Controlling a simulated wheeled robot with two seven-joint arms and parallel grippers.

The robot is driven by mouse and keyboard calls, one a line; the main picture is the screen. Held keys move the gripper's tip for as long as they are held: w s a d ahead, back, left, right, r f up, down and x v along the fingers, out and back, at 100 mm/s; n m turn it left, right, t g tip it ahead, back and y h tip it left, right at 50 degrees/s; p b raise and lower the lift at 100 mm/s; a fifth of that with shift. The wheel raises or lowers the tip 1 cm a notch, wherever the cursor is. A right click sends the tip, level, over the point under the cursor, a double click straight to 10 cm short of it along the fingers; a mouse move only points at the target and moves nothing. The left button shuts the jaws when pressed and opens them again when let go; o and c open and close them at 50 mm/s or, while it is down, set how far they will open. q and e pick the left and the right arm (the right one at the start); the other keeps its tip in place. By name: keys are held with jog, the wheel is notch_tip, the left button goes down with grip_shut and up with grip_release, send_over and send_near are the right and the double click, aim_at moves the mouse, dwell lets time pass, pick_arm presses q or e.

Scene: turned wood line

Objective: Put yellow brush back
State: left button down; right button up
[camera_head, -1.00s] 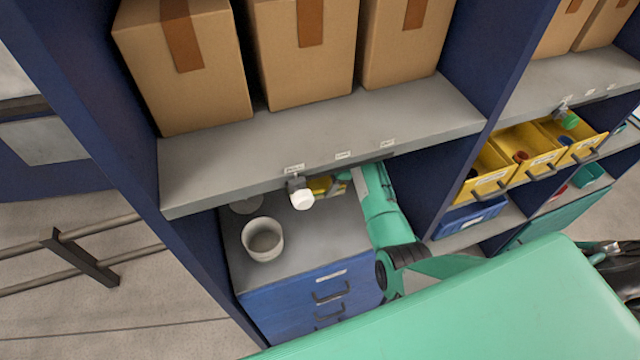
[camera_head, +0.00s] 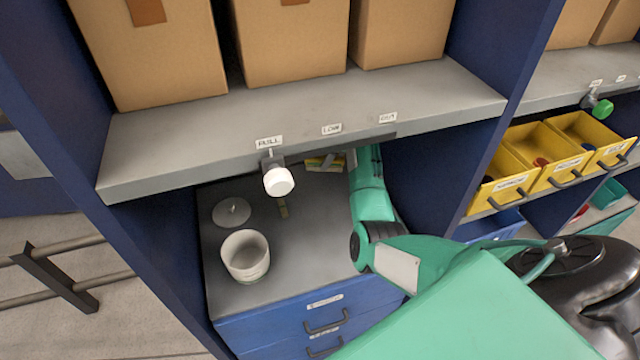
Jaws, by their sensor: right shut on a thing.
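A yellow piece with green on it, which looks like the yellow brush (camera_head: 323,163), shows under the front edge of the grey shelf. My right gripper (camera_head: 342,161) is at its right end, shut on it, mostly hidden by the shelf edge and my green right arm. A short tan upright piece (camera_head: 282,207) shows below the white knob; I cannot tell whether it belongs to the brush. The white knob (camera_head: 278,181) sits on a bracket at the shelf edge, below a label (camera_head: 269,142). My left gripper is not in view.
A white open cup (camera_head: 245,256) and a round lid (camera_head: 231,212) stand on the grey top (camera_head: 300,250) of a blue drawer unit (camera_head: 318,325). Cardboard boxes (camera_head: 290,45) stand on the shelf above. Yellow bins (camera_head: 548,155) are at the right. Dark blue side walls bound the compartment.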

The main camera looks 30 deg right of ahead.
notch_tip(320, 180, down, 8)
jog(key=shift+d+f+p, duration=0.1)
jog(key=shift+p, duration=0.35)
jog(key=o, duration=0.9)
jog(key=shift+f, duration=0.15)
jog(key=shift+o, duration=0.2)
jog(key=b+v, duration=0.1)
jog(key=v, duration=1.1)
jog(key=shift+r, duration=0.25)
jog(key=shift+f, duration=0.1)
